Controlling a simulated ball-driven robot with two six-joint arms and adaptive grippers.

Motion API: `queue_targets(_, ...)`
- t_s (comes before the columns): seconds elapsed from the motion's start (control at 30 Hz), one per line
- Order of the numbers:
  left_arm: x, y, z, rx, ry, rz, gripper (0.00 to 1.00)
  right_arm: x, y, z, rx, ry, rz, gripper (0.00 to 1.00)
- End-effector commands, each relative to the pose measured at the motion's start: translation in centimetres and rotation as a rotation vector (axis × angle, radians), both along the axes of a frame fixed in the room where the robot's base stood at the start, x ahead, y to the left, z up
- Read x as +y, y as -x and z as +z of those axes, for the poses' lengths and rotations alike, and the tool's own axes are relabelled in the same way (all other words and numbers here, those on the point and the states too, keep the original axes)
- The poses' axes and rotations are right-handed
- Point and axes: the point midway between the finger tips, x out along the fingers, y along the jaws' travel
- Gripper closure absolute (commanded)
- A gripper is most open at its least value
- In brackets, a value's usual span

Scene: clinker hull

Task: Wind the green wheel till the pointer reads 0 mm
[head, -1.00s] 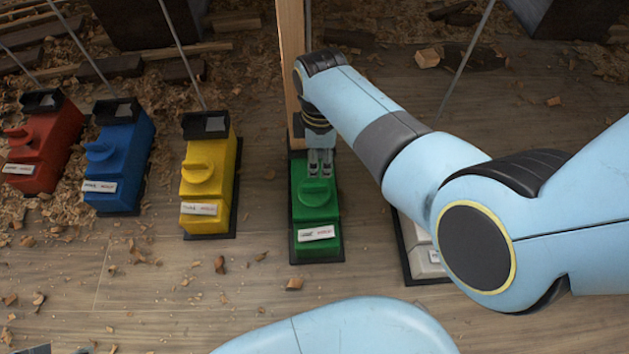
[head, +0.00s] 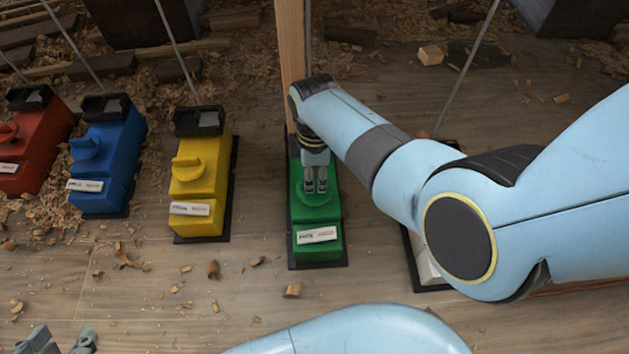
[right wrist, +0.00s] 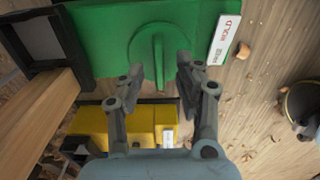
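The green box (head: 318,244) stands on a dark base at the middle of the head view, with a white label (head: 317,235) on its near end. Its green wheel (head: 314,197) is a round knob with a raised bar. My right gripper (head: 316,186) is over it. In the right wrist view the open fingers (right wrist: 158,72) stand on either side of the wheel's bar (right wrist: 158,62), with gaps showing. I cannot tell whether they touch the wheel's face. No pointer or scale can be read. My left gripper (head: 62,341) is open and empty at the bottom left corner.
Yellow (head: 197,213), blue (head: 104,195) and red (head: 30,165) boxes with like knobs stand to the left. A whitish box (head: 428,270) is partly hidden by my right arm. A wooden post (head: 291,50) rises behind the green box. Wood chips litter the floor.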

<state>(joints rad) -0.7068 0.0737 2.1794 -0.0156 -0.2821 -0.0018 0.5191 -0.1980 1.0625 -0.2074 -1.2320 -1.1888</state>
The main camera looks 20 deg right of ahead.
Motion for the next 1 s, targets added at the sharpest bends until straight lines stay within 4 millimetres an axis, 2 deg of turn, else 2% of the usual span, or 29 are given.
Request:
queue_targets(0.03, -0.03, 0.36, -0.63, -0.019, 0.001, -0.002, 0.62, -0.02, 0.13, -0.75, 0.003, 0.000, 0.000, 0.65)
queue_targets(0.2, -0.19, 0.75, -0.79, -0.097, 0.003, -0.009, 0.62, -0.02, 0.05, -1.51, 0.001, 0.001, 0.000, 0.65)
queue_targets(0.63, -0.26, 0.88, -0.64, -0.137, 0.005, -0.013, 0.62, -0.02, -0.06, -1.68, -0.001, 0.000, 0.000, 0.65)
queue_targets(0.9, -0.26, 0.89, -0.67, -0.136, 0.005, -0.013, 0.62, -0.01, -0.03, -1.70, -0.001, 0.000, 0.000, 0.99)
queue_targets(1.0, -0.26, 0.91, -0.69, -0.135, 0.005, -0.013, 0.62, -0.01, -0.03, -1.70, -0.001, 0.000, 0.000, 1.00)
